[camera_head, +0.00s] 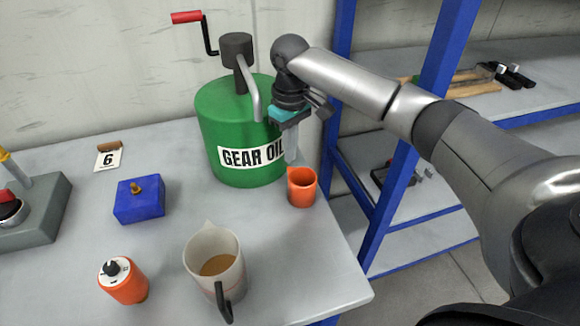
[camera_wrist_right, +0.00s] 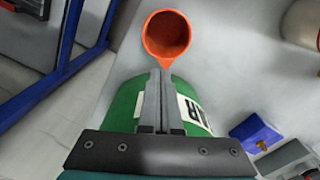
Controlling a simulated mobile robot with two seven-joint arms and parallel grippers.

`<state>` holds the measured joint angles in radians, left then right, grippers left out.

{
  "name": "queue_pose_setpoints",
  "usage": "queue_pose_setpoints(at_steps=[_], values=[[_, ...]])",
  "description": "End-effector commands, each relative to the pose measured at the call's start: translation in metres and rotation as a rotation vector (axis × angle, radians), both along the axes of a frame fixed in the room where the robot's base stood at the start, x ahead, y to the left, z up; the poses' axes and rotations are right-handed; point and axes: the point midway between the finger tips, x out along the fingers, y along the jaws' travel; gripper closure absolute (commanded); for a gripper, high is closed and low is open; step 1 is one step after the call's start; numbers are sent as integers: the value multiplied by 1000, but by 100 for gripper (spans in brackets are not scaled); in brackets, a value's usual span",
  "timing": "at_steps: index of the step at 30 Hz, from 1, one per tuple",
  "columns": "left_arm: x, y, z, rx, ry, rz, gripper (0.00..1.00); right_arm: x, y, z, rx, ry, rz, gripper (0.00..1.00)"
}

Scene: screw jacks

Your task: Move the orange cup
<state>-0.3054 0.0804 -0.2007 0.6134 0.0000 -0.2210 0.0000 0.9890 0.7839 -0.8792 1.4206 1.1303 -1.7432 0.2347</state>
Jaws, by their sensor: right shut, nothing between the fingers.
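The orange cup (camera_head: 301,187) stands upright on the grey table, just right of the green gear oil can. Its spout shows in the right wrist view, where the cup (camera_wrist_right: 166,35) looks empty and its spout points toward my fingers. My right gripper (camera_head: 291,160) hangs above and behind the cup, beside the can, fingers pointing down. In the right wrist view the fingers (camera_wrist_right: 161,75) are shut together with nothing between them, and their tips appear close to the spout. Whether they touch it I cannot tell. My left gripper is not in view.
The green gear oil can (camera_head: 225,125) with its crank stands close to my right gripper. A measuring jug (camera_head: 213,250) holds brown liquid. A blue box (camera_head: 138,208) and an orange cylinder with a knob (camera_head: 124,284) stand left. A blue rack (camera_head: 400,175) stands right. The front right tabletop is clear.

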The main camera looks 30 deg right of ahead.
Motion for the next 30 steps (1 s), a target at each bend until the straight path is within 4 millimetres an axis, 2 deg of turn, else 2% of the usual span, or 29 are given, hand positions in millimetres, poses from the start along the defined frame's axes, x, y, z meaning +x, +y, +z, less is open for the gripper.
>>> queue_pose_setpoints(at_steps=[9, 15, 30], values=[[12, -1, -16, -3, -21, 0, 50, -1, 0, -60, -1, 4, 1, 100], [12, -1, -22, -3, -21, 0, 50, -1, 0, -84, -1, 3, 2, 100], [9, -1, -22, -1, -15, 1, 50, -1, 0, -89, -1, 2, 1, 100]])
